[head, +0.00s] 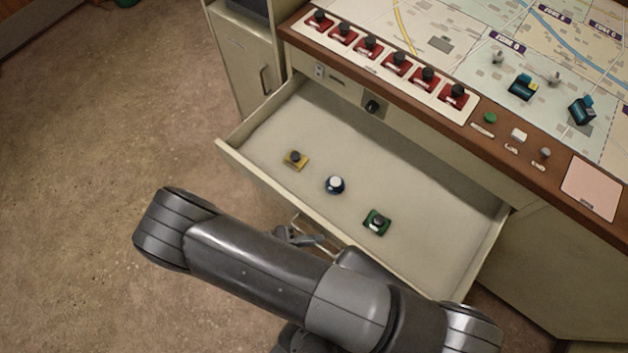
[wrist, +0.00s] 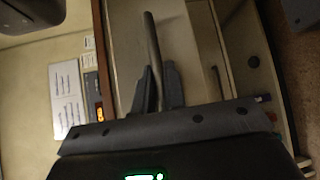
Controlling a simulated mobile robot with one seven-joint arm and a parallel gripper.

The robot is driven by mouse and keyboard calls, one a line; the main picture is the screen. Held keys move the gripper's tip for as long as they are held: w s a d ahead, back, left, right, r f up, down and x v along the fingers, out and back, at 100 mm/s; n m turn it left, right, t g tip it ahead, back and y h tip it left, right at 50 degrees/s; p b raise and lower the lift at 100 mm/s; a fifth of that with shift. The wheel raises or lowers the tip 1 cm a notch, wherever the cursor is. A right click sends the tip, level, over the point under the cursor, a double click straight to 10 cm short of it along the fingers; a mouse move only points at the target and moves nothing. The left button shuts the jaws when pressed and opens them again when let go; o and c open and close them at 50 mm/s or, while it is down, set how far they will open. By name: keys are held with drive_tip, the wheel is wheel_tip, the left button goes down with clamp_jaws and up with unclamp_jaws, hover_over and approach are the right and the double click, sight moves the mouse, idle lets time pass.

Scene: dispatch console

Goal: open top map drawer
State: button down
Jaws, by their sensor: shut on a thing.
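The top map drawer (head: 400,180) of the console is pulled well out in the head view, and its pale inside shows.
The console top (head: 430,75) carries a map, a row of red pieces with black knobs and teal pieces. A cabinet door (head: 250,70) with a handle stands left of the drawer. The floor (head: 90,130) at left is clear.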

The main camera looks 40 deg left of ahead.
drive_tip(key=c, duration=1.5)
unclamp_jaws()
drive_tip(key=shift+s+a+r, duration=0.55)
drive_tip(key=shift+a+r, duration=0.05)
drive_tip(key=shift+r, duration=0.7)
drive_tip(key=shift+s+a+r, duration=0.6)
drive_tip(key=shift+r, duration=0.65)
drive_tip(key=shift+s+a+r, duration=0.55)
drive_tip(key=shift+a+r, duration=0.05)
drive_tip(key=shift+r, duration=0.7)
